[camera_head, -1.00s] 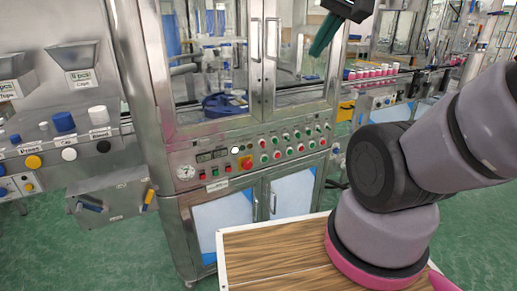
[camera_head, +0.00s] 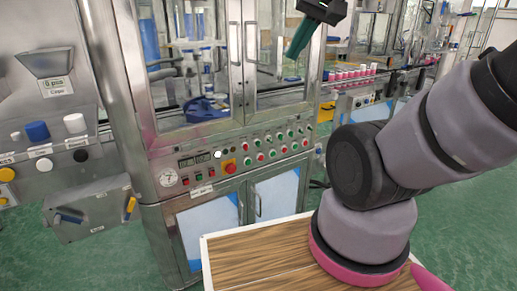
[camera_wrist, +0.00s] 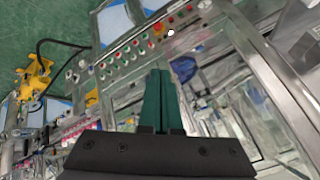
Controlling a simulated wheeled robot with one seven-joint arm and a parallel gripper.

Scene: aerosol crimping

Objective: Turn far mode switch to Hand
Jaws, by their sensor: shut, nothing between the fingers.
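My gripper (camera_head: 301,36) is raised in front of the upper glass doors of the steel machine in the head view. Its green fingers are together and empty, and they point down and left. In the wrist view the closed fingers (camera_wrist: 158,98) stand in the middle, apart from the machine. The machine's control panel (camera_head: 245,158) carries rows of green and red buttons, and it also shows tilted in the wrist view (camera_wrist: 125,52). A farther panel (camera_head: 362,100) is at the right in the head view. I cannot make out which small knob is the far mode switch, or its setting.
A red button on a yellow plate (camera_head: 230,166) and a pressure gauge (camera_head: 168,178) are on the near panel. A wood-topped table (camera_head: 245,256) stands in front, below my arm. A steel station with coloured caps (camera_head: 42,150) is at left. Green floor is open at right.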

